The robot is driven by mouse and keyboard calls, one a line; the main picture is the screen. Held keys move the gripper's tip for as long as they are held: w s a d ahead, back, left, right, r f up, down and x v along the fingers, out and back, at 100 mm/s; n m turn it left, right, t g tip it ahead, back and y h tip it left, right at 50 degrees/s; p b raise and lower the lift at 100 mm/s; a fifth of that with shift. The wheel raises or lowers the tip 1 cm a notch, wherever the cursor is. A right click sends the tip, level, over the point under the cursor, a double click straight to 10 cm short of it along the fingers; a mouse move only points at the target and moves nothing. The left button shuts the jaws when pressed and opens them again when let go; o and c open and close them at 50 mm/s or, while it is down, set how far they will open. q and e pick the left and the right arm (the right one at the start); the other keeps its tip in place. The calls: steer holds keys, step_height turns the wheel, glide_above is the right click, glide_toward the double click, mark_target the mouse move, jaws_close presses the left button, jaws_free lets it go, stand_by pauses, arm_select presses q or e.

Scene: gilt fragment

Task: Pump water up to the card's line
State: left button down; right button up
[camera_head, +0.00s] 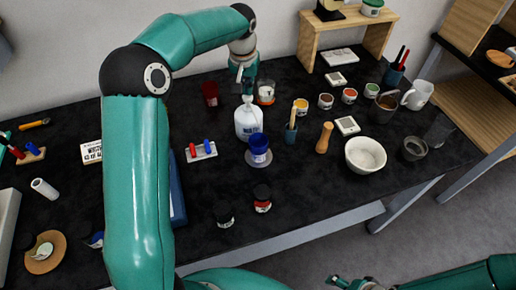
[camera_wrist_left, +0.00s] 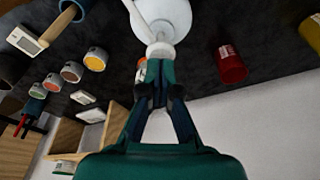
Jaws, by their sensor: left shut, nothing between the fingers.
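A white pump bottle (camera_head: 249,122) stands upright mid-table, its pump head up. It also shows at the top of the left wrist view (camera_wrist_left: 172,14). My left gripper (camera_head: 245,82) is shut and empty, pointing down just over the pump head; in the wrist view its fingertips (camera_wrist_left: 160,62) meet or nearly meet the pump top (camera_wrist_left: 160,49). I cannot tell if they touch. A blue cup (camera_head: 258,144) stands in front of the bottle on a grey round base (camera_head: 251,162); its water level is not visible. A white card (camera_head: 91,152) with dark marks is at left. My right gripper (camera_head: 345,283) is at the bottom edge.
A holder with red and blue pieces (camera_head: 201,152) is left of the bottle, a red cup (camera_head: 210,94) behind it. A brush pot (camera_head: 290,134), wooden handle (camera_head: 325,138) and white bowl (camera_head: 365,155) are to the right. Two dark-lidded jars (camera_head: 262,198) (camera_head: 224,214) are near the front edge.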

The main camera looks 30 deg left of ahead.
arm_select(q)
steer(key=shift+f+b, duration=0.85)
steer(key=shift+f, duration=0.5)
steer(key=shift+r, duration=0.1)
steer(key=shift+r+p, duration=1.4)
steer(key=shift+r, duration=0.15)
steer(key=shift+f, duration=0.2)
